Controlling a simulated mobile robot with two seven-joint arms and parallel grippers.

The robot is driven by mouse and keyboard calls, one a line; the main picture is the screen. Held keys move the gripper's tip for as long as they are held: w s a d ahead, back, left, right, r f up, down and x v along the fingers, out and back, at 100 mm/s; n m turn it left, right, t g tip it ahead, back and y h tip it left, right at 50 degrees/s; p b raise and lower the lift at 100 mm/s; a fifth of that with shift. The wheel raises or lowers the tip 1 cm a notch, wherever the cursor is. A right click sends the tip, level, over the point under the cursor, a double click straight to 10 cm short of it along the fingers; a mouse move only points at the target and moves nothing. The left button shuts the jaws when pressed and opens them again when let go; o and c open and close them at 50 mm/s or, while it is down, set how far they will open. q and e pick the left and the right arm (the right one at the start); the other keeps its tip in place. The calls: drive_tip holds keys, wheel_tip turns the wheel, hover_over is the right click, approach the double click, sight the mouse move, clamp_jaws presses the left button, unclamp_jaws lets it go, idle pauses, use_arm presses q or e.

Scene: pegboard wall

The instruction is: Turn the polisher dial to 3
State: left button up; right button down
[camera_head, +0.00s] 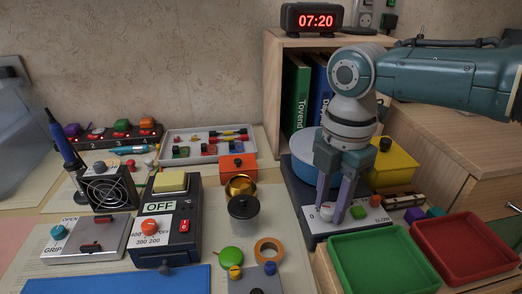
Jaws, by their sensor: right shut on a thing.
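The polisher is a dark box (297,192) with a blue round disc (304,148) on top, partly hidden behind my right arm. Its front has a white sloped label panel (375,220) with a dial (327,211) at the left and a green button (358,212) beside it. My right gripper (332,210) points down, with its two purple-grey fingers shut on the dial. The fingers hide part of the dial and its marks, so I cannot read its setting. My left gripper is out of view.
A green tray (383,238) and a red tray (462,222) stand right in front of the polisher. A yellow box (393,168) is behind it. A wooden shelf (272,95) with books stands behind.

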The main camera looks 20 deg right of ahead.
drive_tip(key=shift+r+m, duration=0.1)
drive_tip(key=shift+m, duration=0.2)
drive_tip(key=shift+m+p, duration=0.8)
drive_tip(key=shift+m, duration=0.2)
drive_tip(key=m+p, duration=0.1)
drive_tip(key=m, duration=0.2)
drive_tip(key=shift+m, duration=0.3)
drive_tip(key=m+p, duration=0.2)
drive_tip(key=m, duration=0.2)
drive_tip(key=shift+m, duration=0.3)
drive_tip(key=m+p, duration=0.1)
drive_tip(key=m, duration=0.3)
drive_tip(key=shift+a+m, duration=0.1)
drive_tip(key=shift+m, duration=0.2)
drive_tip(key=m, duration=0.5)
drive_tip(key=shift+p, duration=0.3)
drive_tip(key=m, duration=0.4)
drive_tip(key=shift+m, duration=1.3)
